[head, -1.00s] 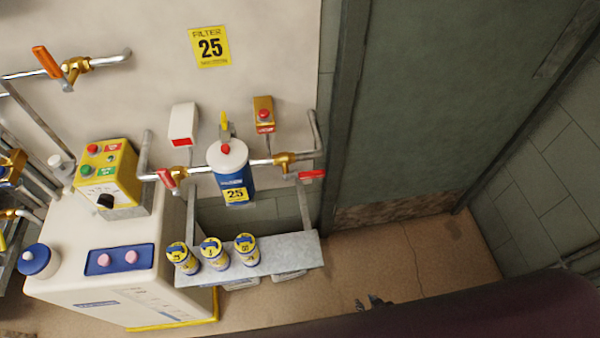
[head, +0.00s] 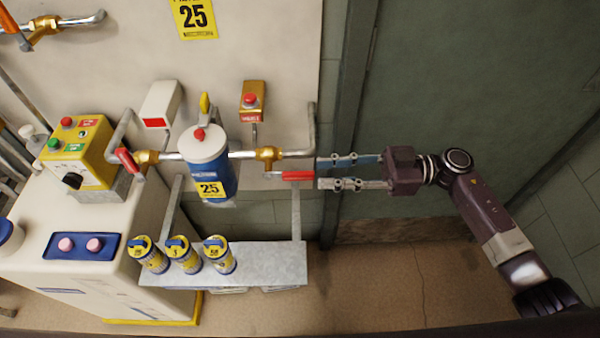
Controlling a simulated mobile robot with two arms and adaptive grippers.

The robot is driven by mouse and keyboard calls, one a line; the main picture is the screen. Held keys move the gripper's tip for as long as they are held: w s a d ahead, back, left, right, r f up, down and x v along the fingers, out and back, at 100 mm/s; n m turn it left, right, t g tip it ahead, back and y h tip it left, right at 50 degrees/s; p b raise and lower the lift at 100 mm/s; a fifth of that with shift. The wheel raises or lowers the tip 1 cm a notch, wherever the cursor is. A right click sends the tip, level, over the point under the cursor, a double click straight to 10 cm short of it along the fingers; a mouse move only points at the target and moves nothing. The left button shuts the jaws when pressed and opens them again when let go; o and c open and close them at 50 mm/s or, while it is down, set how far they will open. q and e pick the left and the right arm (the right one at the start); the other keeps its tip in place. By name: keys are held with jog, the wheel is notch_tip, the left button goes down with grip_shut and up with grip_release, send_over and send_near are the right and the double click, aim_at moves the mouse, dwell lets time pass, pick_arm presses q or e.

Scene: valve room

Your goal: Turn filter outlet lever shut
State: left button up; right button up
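The outlet lever (head: 298,176) is red, on the brass valve (head: 267,154) right of the blue and white filter housing (head: 208,165). It points right, roughly along the pipe. My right gripper (head: 322,172) comes in from the right, its two fingers spread apart and pointing left. Its fingertips are just right of the lever's end in the picture, with nothing between them; I cannot tell the gap in depth. My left gripper is not in view.
Another red lever (head: 126,160) is on the valve left of the filter. A grey shelf (head: 255,262) with several yellow and blue canisters is below. A white tank (head: 120,240) and yellow control box (head: 85,150) stand left. The green wall panel (head: 465,90) is behind my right arm.

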aim_at(282, 173)
jog(key=a+p, duration=0.1)
jog(key=a, duration=0.5)
jog(key=shift+a, duration=0.3)
grip_shut()
